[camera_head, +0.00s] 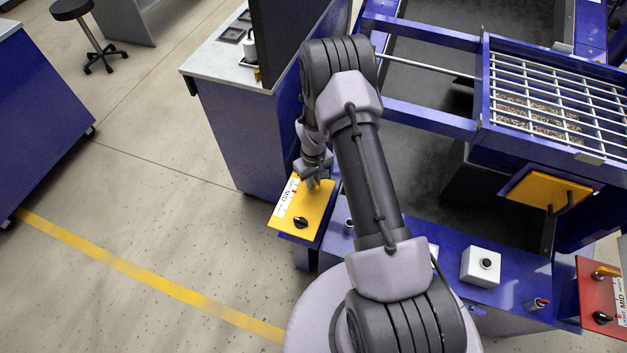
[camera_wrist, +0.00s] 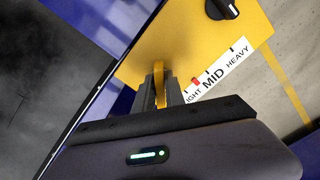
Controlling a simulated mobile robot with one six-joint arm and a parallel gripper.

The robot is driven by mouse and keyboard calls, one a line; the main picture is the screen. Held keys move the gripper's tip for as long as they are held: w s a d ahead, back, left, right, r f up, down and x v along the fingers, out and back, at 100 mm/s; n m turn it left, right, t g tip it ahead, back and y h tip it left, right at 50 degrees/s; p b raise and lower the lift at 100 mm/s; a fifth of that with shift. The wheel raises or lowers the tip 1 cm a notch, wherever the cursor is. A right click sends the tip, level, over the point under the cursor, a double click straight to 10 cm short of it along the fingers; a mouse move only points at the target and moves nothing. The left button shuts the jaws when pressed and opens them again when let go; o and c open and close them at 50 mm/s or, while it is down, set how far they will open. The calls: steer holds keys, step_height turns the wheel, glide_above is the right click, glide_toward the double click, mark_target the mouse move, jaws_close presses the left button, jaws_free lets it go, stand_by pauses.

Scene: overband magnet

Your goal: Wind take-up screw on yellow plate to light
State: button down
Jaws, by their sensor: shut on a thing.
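The yellow plate (camera_head: 315,217) sits at the left corner of the blue frame and also shows in the wrist view (camera_wrist: 190,32). It bears a black knob (camera_head: 300,223) and a white LIGHT–MID–HEAVY scale (camera_wrist: 237,57). A red pointer mark (camera_wrist: 196,82) is at the scale's edge, between MID and LIGHT; the L of LIGHT is hidden by my gripper. My gripper (camera_wrist: 160,88) is over the plate, shut on the yellow upright handle of the take-up screw (camera_wrist: 159,72). In the head view my gripper (camera_head: 314,183) hides most of that handle.
A red plate (camera_head: 590,290) with its own scale and black knob is at the far right. A white box with a black button (camera_head: 481,266) stands on the blue frame. A grey-topped bench (camera_head: 215,68) is behind the yellow plate. Floor is open to the left.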

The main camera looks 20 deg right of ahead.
steer(key=shift+n, duration=3.4)
steer(key=c, duration=1.8)
jaws_free()
steer(key=shift+n, duration=0.6)
steer(key=shift+c, duration=0.2)
steer(key=o, duration=0.5)
